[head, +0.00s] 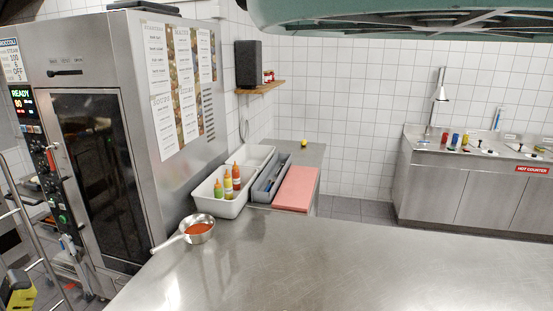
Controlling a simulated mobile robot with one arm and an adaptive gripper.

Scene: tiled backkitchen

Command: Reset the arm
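My arm and gripper do not show clearly in the head view, so I cannot see where the gripper is or whether it is holding anything. A teal, ribbed object (400,22) fills the top right edge, close to the camera and cut off by the frame. I cannot tell what it is.
A steel counter (330,265) has wide bare room in front. A pan of red sauce (199,229), a white bin with sauce bottles (224,207), a grey bin (266,186) and a red board (297,188) stand at its left. A tall oven (95,165) borders it.

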